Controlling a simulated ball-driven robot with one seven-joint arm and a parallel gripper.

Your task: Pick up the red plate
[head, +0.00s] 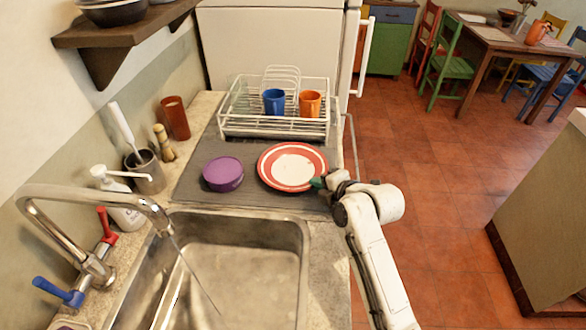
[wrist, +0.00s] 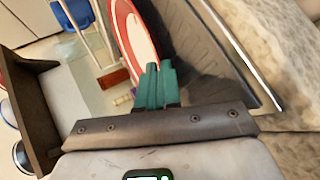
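The red plate (head: 292,166), with a white centre and a white ring, is on or just above the dark mat, right of a purple round container; I cannot tell if it touches the mat. My gripper (head: 318,183) reaches its right rim from the right side of the counter. In the wrist view the plate (wrist: 134,32) is seen edge-on beyond the teal fingers of my gripper (wrist: 157,72). The fingers are close together at the near rim and look closed on it; the exact contact is partly hidden.
The purple container (head: 223,174) stands left of the plate. A white dish rack (head: 233,122) with a blue cup (head: 274,102) and an orange cup (head: 310,103) stands behind. The sink (head: 245,255) and faucet (head: 95,195) are in front. Open floor lies right of the counter.

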